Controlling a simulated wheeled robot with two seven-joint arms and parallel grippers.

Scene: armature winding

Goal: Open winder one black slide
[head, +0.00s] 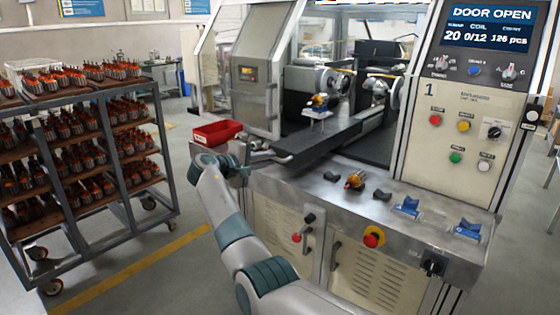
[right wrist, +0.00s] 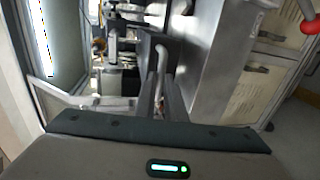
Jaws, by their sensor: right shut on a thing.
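Winder one's black slide (head: 325,142) is a long dark slab running from inside the open machine toward the front left. A grey bent handle (head: 272,156) sits at its near left end. My right gripper (head: 250,158) is at the handle. In the right wrist view, the two dark fingers of the right gripper (right wrist: 162,98) are closed around the handle bar (right wrist: 162,58), and the dark slide end (right wrist: 151,43) shows just beyond. The inner finger contact is partly hidden. My left gripper is in neither view.
A red bin (head: 216,133) stands left of the handle. An armature on a blue holder (head: 318,108) stands by the slide. The steel ledge (head: 335,200) carries an armature and blue holders. A cart (head: 85,150) full of armatures stands at left.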

